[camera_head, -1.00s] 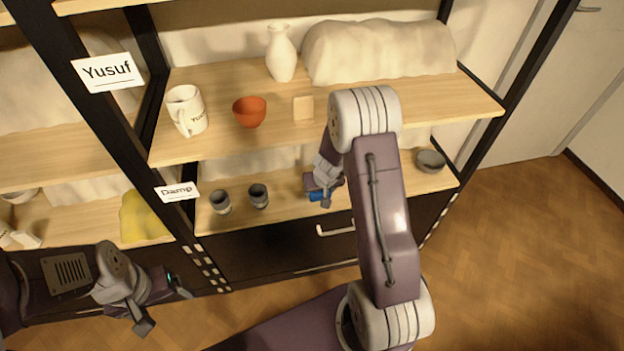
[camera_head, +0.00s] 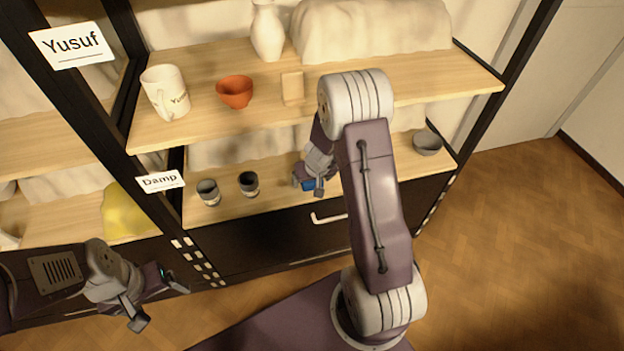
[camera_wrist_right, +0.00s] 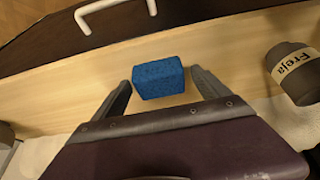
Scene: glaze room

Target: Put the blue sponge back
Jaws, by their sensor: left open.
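The blue sponge (camera_wrist_right: 159,79) rests on the wooden lower shelf, close to its front edge. In the head view only a small part of the sponge (camera_head: 308,184) shows beside my right gripper (camera_head: 311,187). In the right wrist view my right gripper (camera_wrist_right: 163,85) is open, with one finger on each side of the sponge and a visible gap at both sides. My left gripper (camera_head: 160,304) is open and empty, low at the left in front of the cabinet.
A grey cup labelled Freja (camera_wrist_right: 292,72) stands near the right finger. Two dark cups (camera_head: 208,191) (camera_head: 249,183) and a grey bowl (camera_head: 427,142) share the lower shelf (camera_head: 275,205). A white mug (camera_head: 166,92), an orange bowl (camera_head: 234,91) and a vase (camera_head: 268,32) stand above. A drawer handle (camera_head: 328,219) is below.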

